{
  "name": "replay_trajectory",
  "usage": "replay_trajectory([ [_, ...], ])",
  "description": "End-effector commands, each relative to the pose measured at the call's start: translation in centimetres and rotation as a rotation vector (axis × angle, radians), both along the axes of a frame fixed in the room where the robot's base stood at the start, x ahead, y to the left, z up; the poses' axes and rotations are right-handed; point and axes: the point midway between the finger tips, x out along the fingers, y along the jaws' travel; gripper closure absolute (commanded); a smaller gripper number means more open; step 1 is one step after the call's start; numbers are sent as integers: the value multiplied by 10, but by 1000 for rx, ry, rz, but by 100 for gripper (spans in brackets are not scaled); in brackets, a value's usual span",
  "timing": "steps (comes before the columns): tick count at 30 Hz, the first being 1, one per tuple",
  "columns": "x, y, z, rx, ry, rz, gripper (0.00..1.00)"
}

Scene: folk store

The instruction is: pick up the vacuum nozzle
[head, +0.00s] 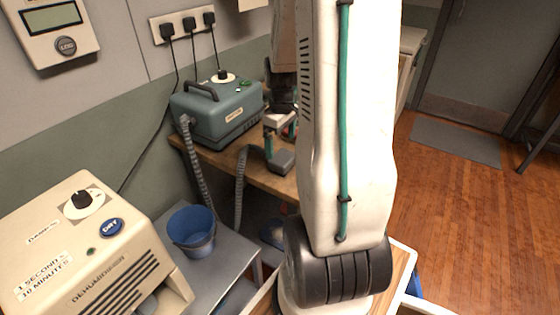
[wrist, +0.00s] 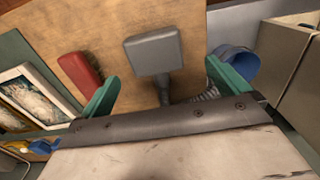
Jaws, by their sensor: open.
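The vacuum nozzle (head: 281,160) is a dark grey flat head on a short neck, lying on the wooden table near its front edge. In the wrist view the nozzle (wrist: 153,52) shows between and beyond my fingertips, its neck running down toward the palm. My gripper (head: 279,134) is just above the nozzle in the head view, pointing down. Its teal fingers are open on either side of the neck in the wrist view (wrist: 162,72), with nothing gripped. The ribbed hose (head: 241,180) hangs over the table edge. My arm hides part of the table.
The teal vacuum machine (head: 217,110) stands behind on the table (head: 212,154). A blue bucket (head: 191,230) and a cream dehumidifier (head: 85,250) are at the lower left. In the wrist view, a red object (wrist: 80,72) and framed pictures (wrist: 38,95) lie left of the nozzle.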

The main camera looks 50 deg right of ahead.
Motion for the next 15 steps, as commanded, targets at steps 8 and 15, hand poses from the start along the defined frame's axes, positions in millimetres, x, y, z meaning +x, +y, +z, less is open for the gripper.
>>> replay_trajectory([
  [8,-2,-5,-31,3,3,1,0],
  [15,-2,-8,-66,4,4,1,0],
])
